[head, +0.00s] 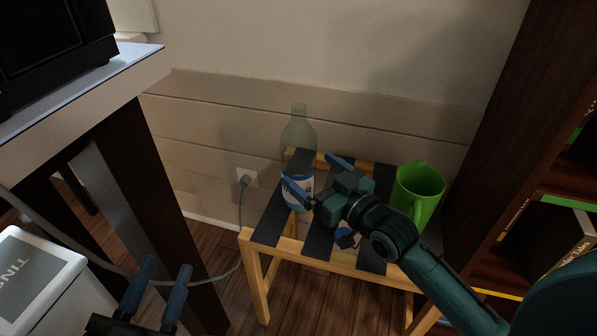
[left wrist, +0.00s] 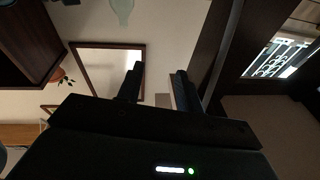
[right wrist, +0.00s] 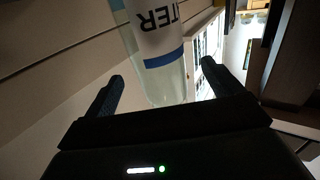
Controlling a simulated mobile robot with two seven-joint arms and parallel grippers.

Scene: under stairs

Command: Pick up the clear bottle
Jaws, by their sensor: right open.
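The clear bottle (head: 298,133) stands upright at the back left of a small slatted wooden stool (head: 247,240), with a white and blue label low on it. My right gripper (head: 314,174) is open in front of the bottle, one finger across the label area. In the right wrist view the bottle (right wrist: 165,85) lies between the two spread fingers, its label partly cut off by the frame. Contact cannot be told. My left gripper (head: 166,272) is open and empty at the lower left, away from the stool. A pale bottle shape also shows at the left wrist view's top (left wrist: 122,10).
A green mug (head: 418,190) stands on the stool right of my right gripper. A small blue and white item (head: 345,238) lies under my wrist. A dark bookshelf (head: 490,150) is at the right, a table (head: 130,80) at the left. The wall is close behind.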

